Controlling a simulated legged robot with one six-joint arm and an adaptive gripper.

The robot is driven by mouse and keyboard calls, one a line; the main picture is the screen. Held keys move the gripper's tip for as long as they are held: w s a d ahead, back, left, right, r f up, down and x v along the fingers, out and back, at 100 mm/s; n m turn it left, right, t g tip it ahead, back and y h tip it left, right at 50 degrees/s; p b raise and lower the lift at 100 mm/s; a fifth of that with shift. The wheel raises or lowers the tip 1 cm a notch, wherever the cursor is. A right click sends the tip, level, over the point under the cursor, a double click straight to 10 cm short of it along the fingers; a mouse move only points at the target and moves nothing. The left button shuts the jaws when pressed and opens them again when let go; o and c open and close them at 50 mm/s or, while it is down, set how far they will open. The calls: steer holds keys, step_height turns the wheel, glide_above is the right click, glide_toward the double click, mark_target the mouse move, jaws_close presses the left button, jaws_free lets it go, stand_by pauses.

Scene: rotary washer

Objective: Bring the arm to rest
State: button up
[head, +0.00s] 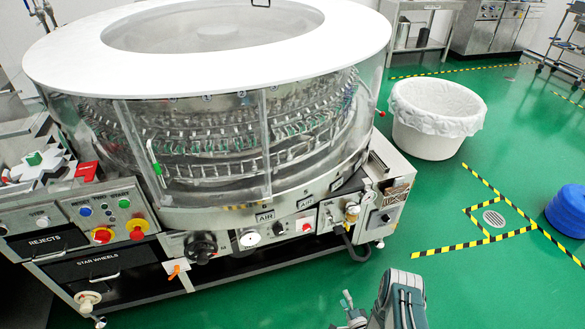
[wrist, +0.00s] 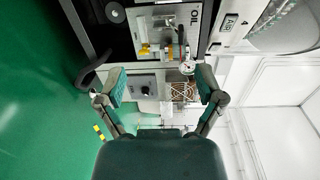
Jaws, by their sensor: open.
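My gripper (wrist: 160,88) shows in the wrist view with its two fingers spread apart and nothing between them. Beyond the fingers is the oil unit (wrist: 168,35) of the rotary washer, with a gauge and yellow fittings. In the head view my arm (head: 400,300) is at the bottom, right of centre, over the green floor and in front of the machine. The rotary washer (head: 215,210) stands to the left with its white ring top and clear guard. My gripper appears apart from the machine; the exact gap cannot be told.
A control panel (head: 112,215) with buttons and red-yellow knobs is at the machine's left. A white lined bin (head: 432,140) stands at the right. Yellow-black tape (head: 475,243) surrounds a floor drain (head: 493,218). Blue round items (head: 568,210) are at the right edge. Green floor between is clear.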

steer(key=w+d+r+n+g+h, duration=0.1)
steer(key=w+d+r+n, duration=0.1)
steer(key=w+r, duration=0.65)
steer(key=w+d+r+n+g+h, duration=0.1)
steer(key=w+d+r+n+g, duration=0.15)
steer(key=w+r, duration=0.6)
step_height(320, 180, up, 25)
steer(key=n+g+h, duration=0.2)
steer(key=n+h, duration=0.1)
steer(key=n, duration=0.1)
steer(key=s+a+r+n+g+h, duration=0.2)
steer(key=s+a+r+n, duration=0.1)
steer(key=s+r, duration=1.4)
steer(key=s+a+r+n+g, duration=0.1)
steer(key=s+a+r, duration=0.1)
steer(key=s, duration=0.9)
steer(key=s+a+r+n+g+y, duration=0.1)
steer(key=s+a+r+n+g, duration=0.1)
steer(key=s, duration=1)
steer(key=shift+a+r+y, duration=0.25)
steer(key=shift+a+y, duration=0.05)
steer(key=shift+a, duration=0.15)
steer(key=shift+s+g, duration=0.1)
steer(key=shift+g, duration=0.15)
